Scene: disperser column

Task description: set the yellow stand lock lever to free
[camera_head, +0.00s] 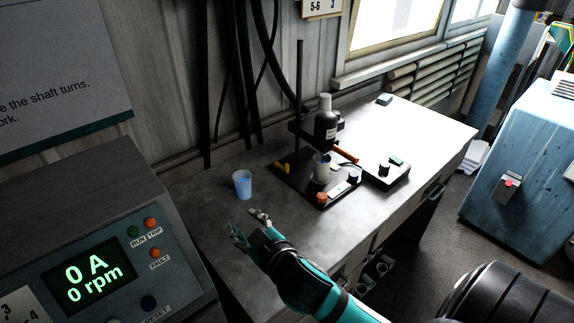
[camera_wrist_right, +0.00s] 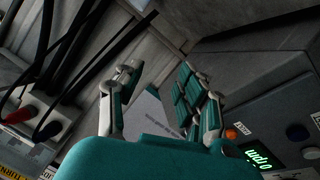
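The disperser stand (camera_head: 299,85) stands on the metal bench, with a dark motor head (camera_head: 325,125) on its post and a pale cup (camera_head: 321,170) under it. A small yellow lever (camera_head: 282,167) shows at the left of the stand's black base, low by the post; its set position is too small to read. My right gripper (camera_head: 248,225) is open and empty over the near left part of the bench, well short of the stand. Its spread teal and grey fingers also show in the right wrist view (camera_wrist_right: 160,80). My left gripper is out of view.
An orange handle (camera_head: 345,154) sticks out right of the head. A black scale-like device (camera_head: 384,172) lies right. A control cabinet (camera_head: 110,240) reading 0 rpm fills the near left. The near bench is clear.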

